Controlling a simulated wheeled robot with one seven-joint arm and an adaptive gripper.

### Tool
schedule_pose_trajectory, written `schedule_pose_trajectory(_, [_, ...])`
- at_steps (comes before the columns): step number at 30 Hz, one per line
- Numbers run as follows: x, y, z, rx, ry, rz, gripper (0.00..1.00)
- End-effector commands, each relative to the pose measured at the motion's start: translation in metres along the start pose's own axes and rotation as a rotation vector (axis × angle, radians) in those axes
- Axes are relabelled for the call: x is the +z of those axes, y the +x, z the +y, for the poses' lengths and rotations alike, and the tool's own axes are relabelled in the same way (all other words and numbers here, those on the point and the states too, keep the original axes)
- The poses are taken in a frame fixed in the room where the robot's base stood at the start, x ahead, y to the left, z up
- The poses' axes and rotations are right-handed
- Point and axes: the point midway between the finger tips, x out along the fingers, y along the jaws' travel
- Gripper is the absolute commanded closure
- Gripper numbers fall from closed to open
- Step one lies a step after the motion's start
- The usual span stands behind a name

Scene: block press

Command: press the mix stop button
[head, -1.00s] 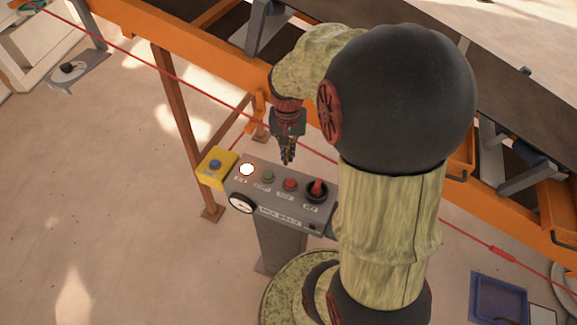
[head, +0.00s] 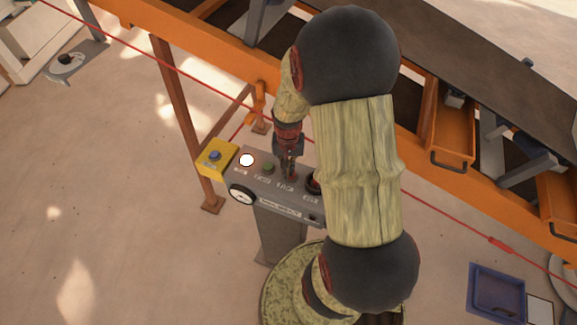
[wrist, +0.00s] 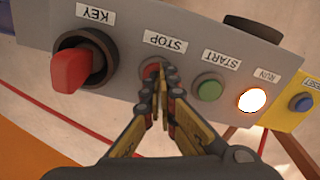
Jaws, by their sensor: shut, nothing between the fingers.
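The grey control panel (head: 268,195) stands on a grey post. Its red stop button (wrist: 150,69) sits under the STOP label in the wrist view, between the key switch and the green start button (wrist: 208,88). My gripper (wrist: 163,78) is shut and empty, its fingertips over the stop button and covering part of it. In the head view my gripper (head: 290,175) points down at the same spot. I cannot tell whether the tips touch the button. The run lamp (wrist: 251,101) glows white.
The red key switch (wrist: 73,70) is beside the stop button. A yellow box with a blue reset button (head: 215,156) adjoins the panel. A red cord (head: 440,217) and an orange conveyor frame (head: 178,52) run behind. A blue tray (head: 497,292) lies at lower right.

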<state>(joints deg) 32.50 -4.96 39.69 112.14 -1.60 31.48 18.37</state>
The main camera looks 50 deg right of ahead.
Motion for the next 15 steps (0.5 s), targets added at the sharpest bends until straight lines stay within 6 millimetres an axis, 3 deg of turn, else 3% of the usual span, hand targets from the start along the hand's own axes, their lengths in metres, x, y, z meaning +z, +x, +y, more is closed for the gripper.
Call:
schedule_pose_trajectory(8, [0.000,0.001,0.000,0.000,0.000,0.000,1.00])
schedule_pose_trajectory(15, [0.001,0.022,0.000,0.000,0.000,-0.001,1.00])
